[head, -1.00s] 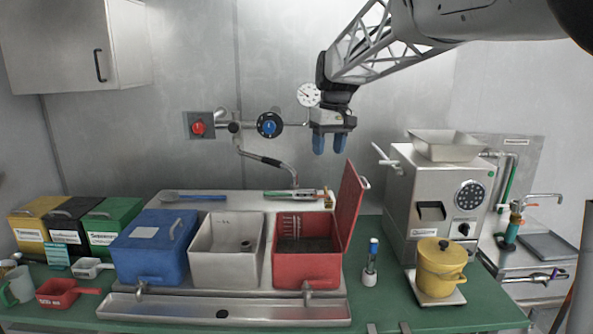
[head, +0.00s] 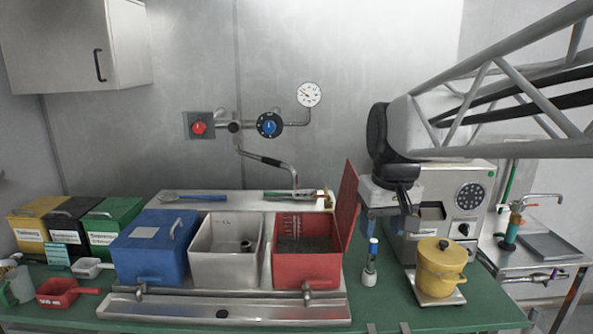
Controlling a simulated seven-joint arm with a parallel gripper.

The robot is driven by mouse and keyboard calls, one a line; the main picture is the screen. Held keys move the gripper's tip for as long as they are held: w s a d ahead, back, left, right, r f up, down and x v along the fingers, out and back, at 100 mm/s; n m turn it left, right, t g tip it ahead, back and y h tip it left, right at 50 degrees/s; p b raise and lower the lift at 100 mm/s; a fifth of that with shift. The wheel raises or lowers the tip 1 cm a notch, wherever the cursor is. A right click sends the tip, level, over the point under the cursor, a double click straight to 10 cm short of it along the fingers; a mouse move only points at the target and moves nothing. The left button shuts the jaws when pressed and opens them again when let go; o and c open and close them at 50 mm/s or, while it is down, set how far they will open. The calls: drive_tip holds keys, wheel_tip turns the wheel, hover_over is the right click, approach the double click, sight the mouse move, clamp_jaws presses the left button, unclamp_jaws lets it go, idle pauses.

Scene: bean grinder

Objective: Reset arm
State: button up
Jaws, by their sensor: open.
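My gripper (head: 386,222) points down in front of the bean grinder (head: 462,225), to the right of the red bin's raised lid (head: 347,205). Its fingers are apart and nothing shows between them. It hangs above a small blue-capped bottle or probe on a white base (head: 370,278). I cannot tell whether it is apart from that item in depth. My arm comes in from the right and hides the grinder's upper part and hopper.
A yellow pot (head: 440,270) stands right of my gripper. The red bin (head: 307,268) is open, beside an open white bin (head: 226,265) and a closed blue bin (head: 150,258). A pressure gauge (head: 309,94) and valves are on the wall. The air left of my arm is clear.

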drive_tip(key=s+d+f+m, duration=0.1)
drive_tip(key=s+f, duration=0.4)
drive_tip(key=s, duration=0.3)
drive_tip(key=s+d+f+m, duration=0.1)
drive_tip(key=s+d+f, duration=0.1)
drive_tip(key=s+f, duration=0.4)
drive_tip(key=s, duration=0.3)
drive_tip(key=shift+s+f+t+h, duration=0.2)
drive_tip(key=shift+t+h, duration=0.1)
drive_tip(key=shift+t, duration=0.1)
drive_tip(key=shift+o, duration=0.5)
drive_tip(key=shift+w, duration=0.1)
idle(0.4)
